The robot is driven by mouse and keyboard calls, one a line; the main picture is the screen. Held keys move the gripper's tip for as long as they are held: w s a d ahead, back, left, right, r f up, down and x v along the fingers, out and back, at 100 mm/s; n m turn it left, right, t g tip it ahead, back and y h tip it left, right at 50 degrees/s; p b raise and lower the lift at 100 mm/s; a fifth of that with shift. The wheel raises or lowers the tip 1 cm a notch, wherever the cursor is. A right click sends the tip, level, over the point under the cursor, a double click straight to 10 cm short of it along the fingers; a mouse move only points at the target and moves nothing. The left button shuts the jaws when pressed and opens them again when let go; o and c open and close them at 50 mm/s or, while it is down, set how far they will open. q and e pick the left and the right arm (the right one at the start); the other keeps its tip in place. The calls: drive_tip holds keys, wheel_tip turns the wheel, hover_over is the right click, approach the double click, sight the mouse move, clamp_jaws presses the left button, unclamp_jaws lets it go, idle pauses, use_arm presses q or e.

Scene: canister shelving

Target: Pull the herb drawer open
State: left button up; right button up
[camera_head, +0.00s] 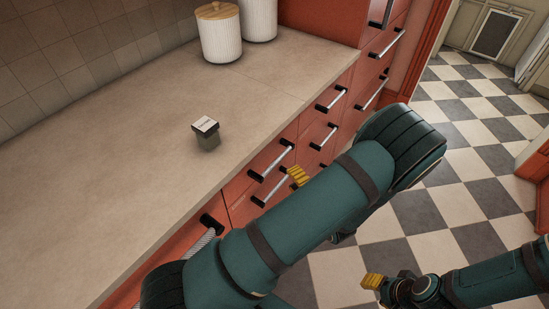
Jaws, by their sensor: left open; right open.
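Several red drawers with metal bar handles line the cabinet front below the counter; which one is the herb drawer I cannot tell. The nearest drawer front (240,205) has two handles close by, an upper handle (271,160) and a lower handle (271,188). All the drawers that show look closed. My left gripper (298,176) is mostly hidden behind its own forearm; only a yellow fingertip shows, just right of these handles. I cannot tell whether it touches one. My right gripper (372,282) is open and empty at the lower right, over the floor.
A small labelled jar (207,138) stands on the beige counter (110,170) near its front edge. Two white ribbed canisters (219,38) stand at the back by the tiled wall. The checkered floor (475,200) to the right is clear.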

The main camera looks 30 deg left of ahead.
use_arm(q)
drive_tip(key=b, duration=0.2)
hover_over(274, 158)
drive_tip(key=s+d, duration=0.3)
drive_tip(key=s, duration=0.1)
drive_tip(key=shift+w+a+f, duration=0.1)
drive_tip(key=shift+a+f, duration=0.05)
drive_tip(key=shift+f, duration=0.45)
drive_tip(key=shift+w+a+f, duration=0.1)
drive_tip(key=shift+f, duration=0.45)
clamp_jaws()
